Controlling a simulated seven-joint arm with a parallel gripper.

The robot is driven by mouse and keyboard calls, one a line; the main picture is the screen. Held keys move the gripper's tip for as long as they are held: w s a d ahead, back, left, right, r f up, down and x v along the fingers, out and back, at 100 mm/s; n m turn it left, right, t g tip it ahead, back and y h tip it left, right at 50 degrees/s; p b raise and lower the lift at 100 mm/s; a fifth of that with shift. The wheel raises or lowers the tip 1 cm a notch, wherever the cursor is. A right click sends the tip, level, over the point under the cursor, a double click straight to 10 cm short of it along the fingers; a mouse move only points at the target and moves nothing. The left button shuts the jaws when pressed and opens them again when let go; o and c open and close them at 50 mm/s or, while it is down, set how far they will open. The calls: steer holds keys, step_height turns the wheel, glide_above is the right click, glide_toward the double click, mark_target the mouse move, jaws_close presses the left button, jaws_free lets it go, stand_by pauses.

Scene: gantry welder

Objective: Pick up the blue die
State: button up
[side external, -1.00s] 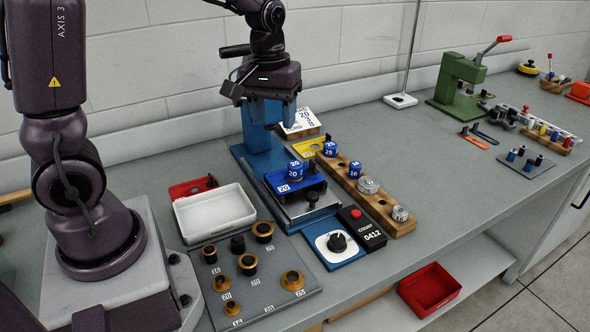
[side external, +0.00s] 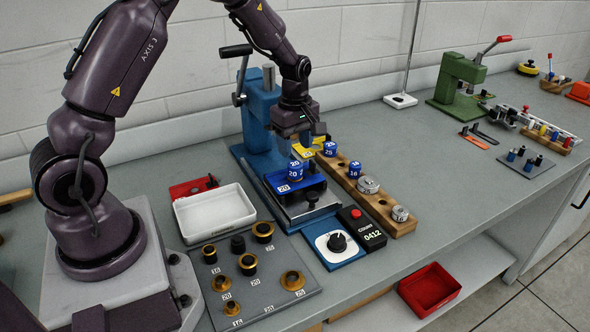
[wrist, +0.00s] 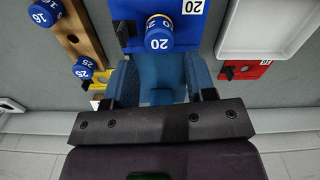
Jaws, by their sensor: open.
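A blue die marked 20 (side external: 294,172) stands upright on a blue plate (side external: 312,181) also labelled 20, on the bed of the blue press (side external: 261,115). In the wrist view the blue die (wrist: 159,36) shows near the top centre, beyond my fingers. My gripper (side external: 302,138) is open and empty, above the die and apart from it. In the wrist view its two fingers (wrist: 160,99) are spread, with blue press parts visible between them. Two other blue pieces, marked 25 (side external: 330,149) and 16 (side external: 355,169), sit in a wooden rack (side external: 380,207).
The press lever (side external: 237,51) and column stand close behind my gripper. A white tray (side external: 214,211) lies left of the press. A grey board (side external: 255,284) with several brass rings, a dial box (side external: 335,245) and a counter (side external: 362,230) lie in front.

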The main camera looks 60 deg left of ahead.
mark_target(296, 164)
step_height(296, 164, down, 7)
steer(key=shift+r, duration=0.15)
steer(key=shift+w, duration=0.1)
steer(key=c, duration=0.8)
steer(key=shift+r, duration=0.1)
